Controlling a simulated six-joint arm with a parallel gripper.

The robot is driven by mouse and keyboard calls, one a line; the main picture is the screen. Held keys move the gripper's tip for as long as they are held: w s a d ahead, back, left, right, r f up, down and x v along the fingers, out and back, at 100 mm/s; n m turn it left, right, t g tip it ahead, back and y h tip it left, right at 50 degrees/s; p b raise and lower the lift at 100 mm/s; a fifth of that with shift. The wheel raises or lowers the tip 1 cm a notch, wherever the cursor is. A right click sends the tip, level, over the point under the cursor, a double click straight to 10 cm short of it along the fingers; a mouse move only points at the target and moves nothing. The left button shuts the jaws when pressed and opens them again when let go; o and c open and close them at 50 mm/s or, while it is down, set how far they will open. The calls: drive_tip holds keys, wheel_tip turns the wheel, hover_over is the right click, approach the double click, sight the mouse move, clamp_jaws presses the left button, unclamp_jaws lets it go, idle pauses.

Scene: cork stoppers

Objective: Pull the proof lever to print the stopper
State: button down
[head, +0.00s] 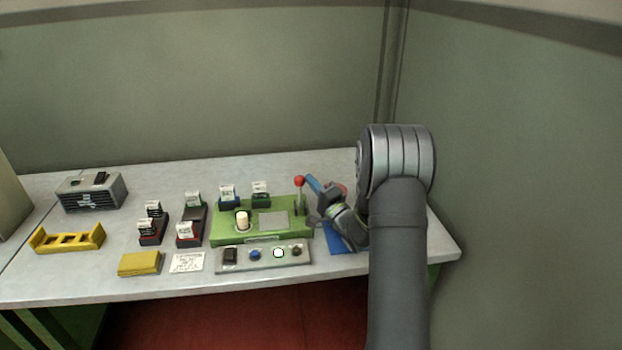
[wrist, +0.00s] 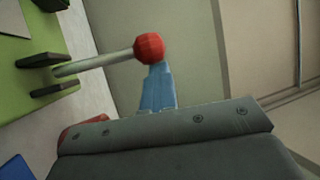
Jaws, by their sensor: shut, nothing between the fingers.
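The proof lever (head: 300,191) stands upright at the right end of the green press (head: 225,237), with a red ball knob (head: 299,180) on top. In the wrist view the lever's pale rod (wrist: 100,62) rises from a dark slotted base to the red knob (wrist: 149,47). A cream stopper (head: 242,220) stands on the left part of the press. My gripper (head: 310,181) is just right of the knob. In the wrist view its blue finger (wrist: 158,88) is shut and empty, its tip at the knob; I cannot tell whether they touch.
Stamp blocks (head: 152,230), a yellow pad (head: 140,263), a yellow rack (head: 68,247) and a grey box (head: 92,200) stand to the left. A blue mat (head: 336,243) lies under my wrist.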

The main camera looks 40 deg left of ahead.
drive_tip(key=shift+s+d+f, duration=0.3)
drive_tip(key=shift+s+d, duration=0.05)
drive_tip(key=shift+s, duration=0.25)
drive_tip(key=shift+s+d+f, duration=0.3)
drive_tip(key=shift+s, duration=0.25)
drive_tip(key=w+d+r, duration=0.2)
drive_tip(key=w, duration=0.2)
drive_tip(key=d+f, duration=0.3)
drive_tip(key=f, duration=0.1)
drive_tip(key=d+f, duration=0.2)
drive_tip(key=f, duration=0.1)
drive_tip(key=shift+s+d+f, duration=0.1)
drive_tip(key=shift+s+d, duration=0.2)
